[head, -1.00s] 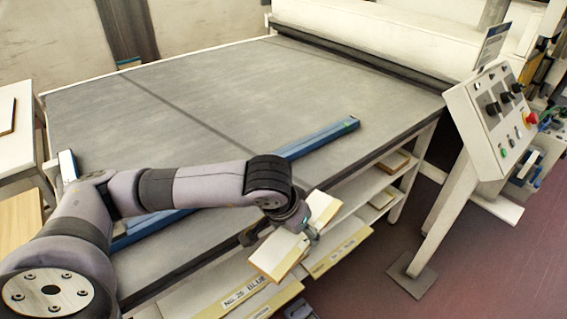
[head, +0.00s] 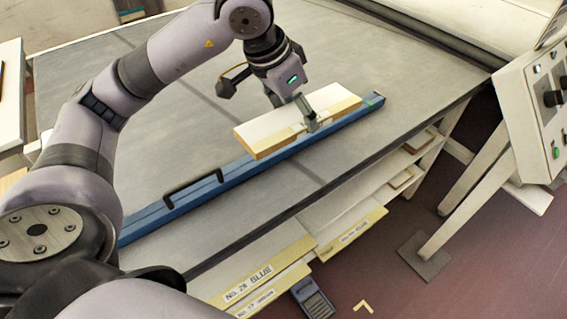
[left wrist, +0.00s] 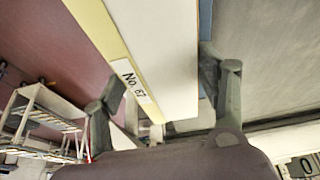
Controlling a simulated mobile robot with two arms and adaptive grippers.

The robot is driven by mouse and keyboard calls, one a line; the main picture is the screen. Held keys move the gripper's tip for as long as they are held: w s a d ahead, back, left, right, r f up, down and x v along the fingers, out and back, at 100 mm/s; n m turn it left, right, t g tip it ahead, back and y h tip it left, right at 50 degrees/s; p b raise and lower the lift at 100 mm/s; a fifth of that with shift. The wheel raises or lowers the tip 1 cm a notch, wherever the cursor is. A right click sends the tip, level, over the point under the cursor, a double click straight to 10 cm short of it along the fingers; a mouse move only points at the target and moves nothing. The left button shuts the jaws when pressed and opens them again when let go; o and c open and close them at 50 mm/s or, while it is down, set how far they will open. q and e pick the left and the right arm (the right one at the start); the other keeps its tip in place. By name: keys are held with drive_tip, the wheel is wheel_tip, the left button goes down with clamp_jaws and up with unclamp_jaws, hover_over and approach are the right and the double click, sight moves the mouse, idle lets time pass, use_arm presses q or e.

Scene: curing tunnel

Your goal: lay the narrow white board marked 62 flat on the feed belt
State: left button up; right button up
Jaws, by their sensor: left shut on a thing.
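The narrow white board (head: 285,122) has a pale yellow edge. In the left wrist view the board (left wrist: 160,45) carries a label that appears to read No. 62. My left gripper (head: 306,116) is shut on it, one finger on each long side, as the left wrist view also shows. The board looks roughly level, over the blue rail and the near part of the grey feed belt (head: 370,60). I cannot tell how large the gap beneath it is. My right gripper is in neither view.
A blue rail (head: 220,182) with a black handle runs along the belt's near side. A control panel (head: 545,110) stands at the right. The belt beyond the rail is clear.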

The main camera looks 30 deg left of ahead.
use_arm(q)
wheel_tip(320, 180, down, 7)
drive_tip(key=s, duration=0.1)
drive_tip(key=p, duration=0.1)
hover_over(297, 178)
drive_tip(key=s, duration=0.1)
drive_tip(key=f, duration=0.4)
drive_tip(key=shift+s+a, duration=0.2)
drive_tip(key=shift+a, duration=0.1)
wheel_tip(297, 178, down, 2)
drive_tip(key=shift+f, duration=0.25)
drive_tip(key=shift+f+p, duration=0.35)
drive_tip(key=shift+f, duration=0.05)
wheel_tip(297, 178, down, 3)
drive_tip(key=shift+f, duration=0.15)
drive_tip(key=o, duration=0.8)
drive_tip(key=shift+o, duration=0.9)
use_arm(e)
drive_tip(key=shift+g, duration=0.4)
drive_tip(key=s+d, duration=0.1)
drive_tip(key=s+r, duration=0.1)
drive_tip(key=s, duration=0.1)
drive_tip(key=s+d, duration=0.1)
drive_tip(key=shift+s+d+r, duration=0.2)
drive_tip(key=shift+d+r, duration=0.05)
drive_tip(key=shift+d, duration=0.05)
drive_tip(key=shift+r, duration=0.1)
